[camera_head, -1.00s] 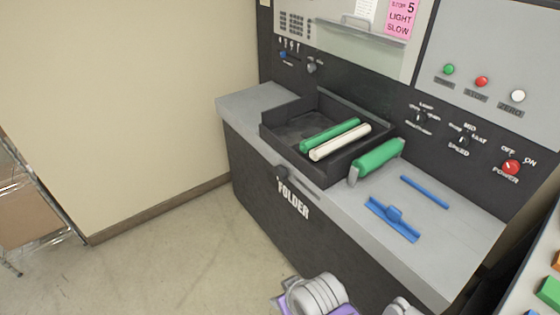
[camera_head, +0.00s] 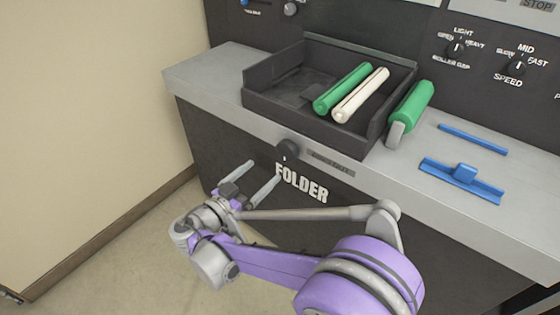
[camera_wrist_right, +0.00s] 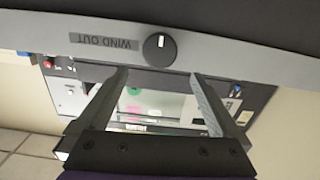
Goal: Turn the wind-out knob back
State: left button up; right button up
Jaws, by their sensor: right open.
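The wind-out knob (camera_head: 288,150) is a round black knob on the front edge of the folder. In the right wrist view the knob (camera_wrist_right: 160,49) shows a white pointer mark, beside an upside-down "WIND OUT" label (camera_wrist_right: 104,42). My right gripper (camera_head: 264,172) is open and empty, just in front of and below the knob. In the right wrist view its two fingers (camera_wrist_right: 159,74) point toward the knob, one on each side, apart from it. My left gripper is not in view.
A dark tray (camera_head: 270,98) on the grey top (camera_head: 205,75) holds a green roller (camera_head: 343,88) and a white roller (camera_head: 361,95). Another green roller (camera_head: 411,106), a blue bar (camera_head: 472,139) and a blue bracket (camera_head: 462,182) lie to the right. Floor at left is clear.

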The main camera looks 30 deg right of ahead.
aim_at(285, 151)
jog(key=b+x, duration=0.1)
jog(key=x, duration=0.9)
jog(key=shift+w+d+r+b, duration=0.15)
jog(key=shift+d+b, duration=0.15)
jog(key=shift+c, duration=0.2)
jog(key=c, duration=1.1)
